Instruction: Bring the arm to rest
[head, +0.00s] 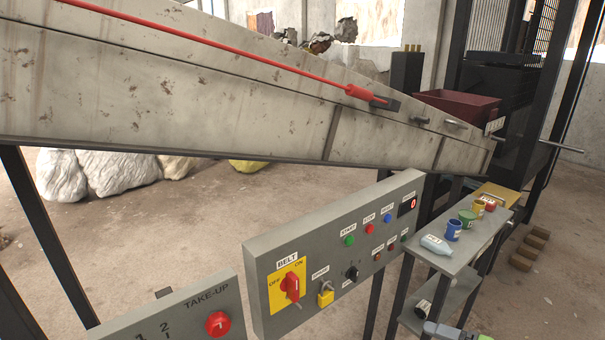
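A grey part with a darker end and a green patch (452,331) pokes in at the bottom edge, right of centre, in front of the small shelf stand. It looks like a piece of my arm's end, but it is cut off by the frame. I cannot make out fingers there, nor whether my gripper is open or shut or holds anything. No other part of my arm shows clearly.
A control panel (262,250) with a red BELT switch (291,287) stands in front. A TAKE-UP panel (130,322) is at lower left. A long sloping conveyor side (200,95) crosses above.

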